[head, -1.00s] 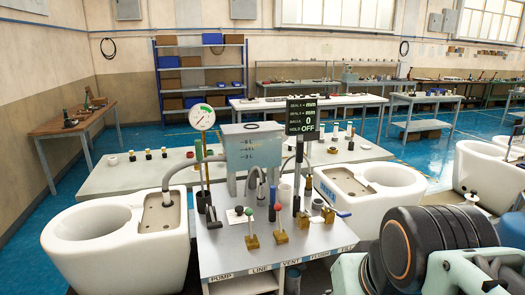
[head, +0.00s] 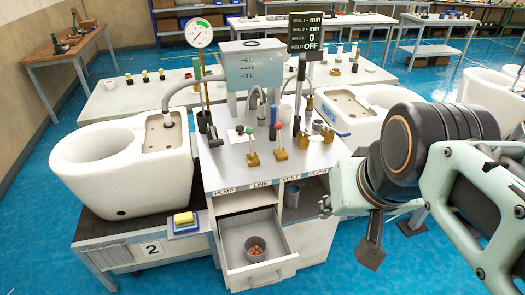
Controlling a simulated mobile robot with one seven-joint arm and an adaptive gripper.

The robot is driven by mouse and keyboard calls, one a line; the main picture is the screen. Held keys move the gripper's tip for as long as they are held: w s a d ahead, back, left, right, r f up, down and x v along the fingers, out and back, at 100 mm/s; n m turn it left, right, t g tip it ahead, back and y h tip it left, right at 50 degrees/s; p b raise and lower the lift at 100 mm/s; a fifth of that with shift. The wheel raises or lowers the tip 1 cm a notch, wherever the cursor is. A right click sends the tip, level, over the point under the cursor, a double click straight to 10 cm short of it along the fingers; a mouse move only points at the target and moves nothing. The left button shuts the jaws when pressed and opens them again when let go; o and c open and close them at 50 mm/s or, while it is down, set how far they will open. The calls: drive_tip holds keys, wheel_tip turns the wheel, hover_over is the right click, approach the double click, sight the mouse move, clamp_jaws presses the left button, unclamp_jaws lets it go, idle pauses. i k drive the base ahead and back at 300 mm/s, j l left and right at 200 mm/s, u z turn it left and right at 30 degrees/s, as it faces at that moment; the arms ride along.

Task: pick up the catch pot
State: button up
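I cannot tell for certain which vessel is the catch pot. A small grey-blue pot (head: 292,196) stands in the open compartment under the bench top in the head view. A small brown cup (head: 256,248) with orange-red bits inside stands in the open drawer (head: 232,236). A pale cup (head: 284,115) stands on the bench top among the fittings. My gripper (head: 350,228) seems to be at the end of the pale green and black arm, right of the bench. Its fingers are partly hidden by the arm and nothing is seen in them.
A white toilet bowl (head: 108,165) stands left of the bench, with a yellow-topped block (head: 184,219) below it. A second white bowl (head: 362,112) is behind at right. Gauge, hoses and valves crowd the bench top (head: 225,178). Blue floor (head: 345,272) is clear in front.

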sight(255, 247)
drive_tip(key=u, duration=1.25)
drive_tip(key=z, duration=0.7)
drive_tip(key=i+l+u, duration=0.15)
drive_tip(key=l, duration=0.2)
drive_tip(key=i+l+u, duration=0.1)
drive_tip(key=l, duration=0.2)
drive_tip(key=i+l+u, duration=0.15)
drive_tip(key=l, duration=0.25)
drive_tip(key=i+l+u, duration=0.1)
drive_tip(key=l, duration=0.25)
drive_tip(key=i+l+u, duration=0.15)
drive_tip(key=l, duration=0.2)
